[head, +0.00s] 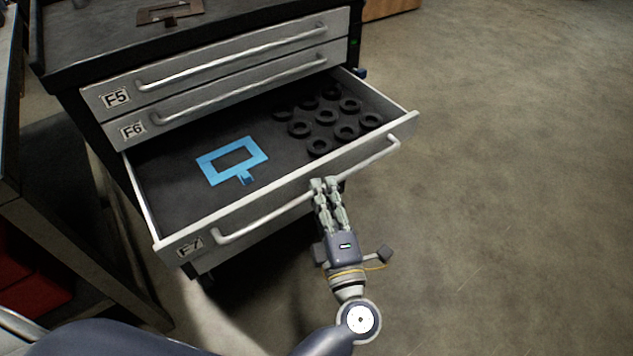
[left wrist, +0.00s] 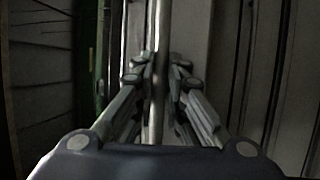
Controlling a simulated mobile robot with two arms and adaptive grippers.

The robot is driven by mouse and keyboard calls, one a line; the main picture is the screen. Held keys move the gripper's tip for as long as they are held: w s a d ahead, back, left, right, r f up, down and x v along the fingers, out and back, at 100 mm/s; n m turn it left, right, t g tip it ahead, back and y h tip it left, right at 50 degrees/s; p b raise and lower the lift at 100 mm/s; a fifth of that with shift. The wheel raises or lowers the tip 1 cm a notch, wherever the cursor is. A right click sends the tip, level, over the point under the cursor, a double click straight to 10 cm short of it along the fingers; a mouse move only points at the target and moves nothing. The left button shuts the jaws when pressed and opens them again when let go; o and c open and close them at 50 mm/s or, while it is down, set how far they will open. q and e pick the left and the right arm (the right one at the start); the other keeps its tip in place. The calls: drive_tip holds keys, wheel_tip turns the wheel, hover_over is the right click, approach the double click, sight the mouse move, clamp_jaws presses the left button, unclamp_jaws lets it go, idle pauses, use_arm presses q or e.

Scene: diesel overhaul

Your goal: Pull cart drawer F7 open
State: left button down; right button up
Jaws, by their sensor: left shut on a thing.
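Drawer F7 (head: 165,203) of the grey tool cart is pulled well out, below F5 and F6. Its label (head: 190,246) is at the left end of the front. A long bar handle (head: 265,222) runs across that front. My left gripper (head: 324,184) is shut on the handle, right of its middle. In the left wrist view the handle (left wrist: 160,40) runs between the two fingers. Inside the drawer lie a blue rectangular frame with a tab (head: 217,174) and several black rings (head: 299,130). My right gripper is not in view.
Drawers F5 (head: 210,66) and F6 (head: 195,107) are closed. A brown flat piece (head: 170,12) lies on the cart top (head: 90,50). A dark bench (head: 60,215) with red bins (head: 30,285) stands at left. The floor (head: 500,180) at right is clear.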

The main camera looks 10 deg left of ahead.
use_arm(q)
drive_tip(key=shift+f, duration=0.1)
drive_tip(key=c, duration=1.6)
unclamp_jaws()
drive_tip(key=shift+c, duration=0.2)
drive_tip(key=shift+s+d, duration=0.1)
drive_tip(key=v, duration=0.7)
drive_tip(key=shift+s, duration=0.2)
